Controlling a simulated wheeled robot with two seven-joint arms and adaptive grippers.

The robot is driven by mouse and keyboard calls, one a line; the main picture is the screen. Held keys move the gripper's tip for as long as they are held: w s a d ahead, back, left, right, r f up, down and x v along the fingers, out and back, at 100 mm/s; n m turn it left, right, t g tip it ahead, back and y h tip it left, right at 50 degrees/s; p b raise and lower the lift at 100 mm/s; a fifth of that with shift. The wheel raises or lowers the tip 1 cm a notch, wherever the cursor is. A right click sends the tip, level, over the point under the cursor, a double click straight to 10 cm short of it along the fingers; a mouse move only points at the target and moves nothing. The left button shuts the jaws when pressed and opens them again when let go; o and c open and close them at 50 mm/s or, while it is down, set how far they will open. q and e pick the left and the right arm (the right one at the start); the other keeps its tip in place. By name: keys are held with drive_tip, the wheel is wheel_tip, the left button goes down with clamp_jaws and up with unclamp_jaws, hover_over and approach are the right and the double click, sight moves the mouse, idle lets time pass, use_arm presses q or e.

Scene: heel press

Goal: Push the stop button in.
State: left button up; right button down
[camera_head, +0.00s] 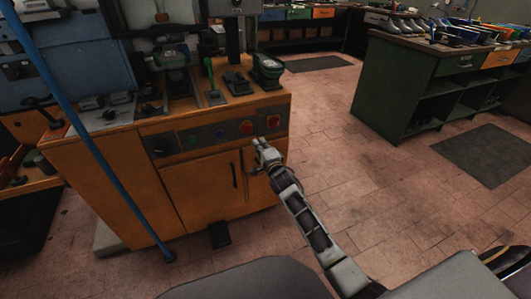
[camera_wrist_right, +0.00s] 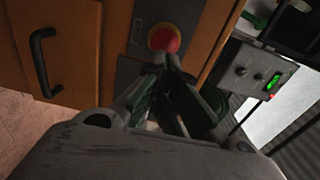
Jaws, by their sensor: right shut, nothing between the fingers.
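Two red buttons, one to the left (camera_head: 246,127) and one further right (camera_head: 273,121), sit on the dark panel (camera_head: 205,135) across the front of the orange cabinet. In the head view, my right gripper (camera_head: 263,145) is in front of the cabinet, just below the right-hand red button. Its fingers are shut and empty. In the right wrist view, a round red button (camera_wrist_right: 164,38) shows just beyond the fingertips (camera_wrist_right: 166,65). I cannot tell which of the two it is, or whether the fingers touch it. My left gripper is out of view.
The cabinet (camera_head: 190,185) has doors with dark handles below the panel and machine parts on top. A blue pole (camera_head: 95,145) crosses the left side. A green workbench (camera_head: 400,90) stands at the back right. The tiled floor (camera_head: 350,160) between is clear.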

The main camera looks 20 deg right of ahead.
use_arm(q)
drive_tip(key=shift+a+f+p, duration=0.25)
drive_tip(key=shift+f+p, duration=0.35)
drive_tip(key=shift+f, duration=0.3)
use_arm(e)
drive_tip(key=s, duration=0.6)
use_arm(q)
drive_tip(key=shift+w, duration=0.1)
use_arm(e)
drive_tip(key=shift+d, duration=0.1)
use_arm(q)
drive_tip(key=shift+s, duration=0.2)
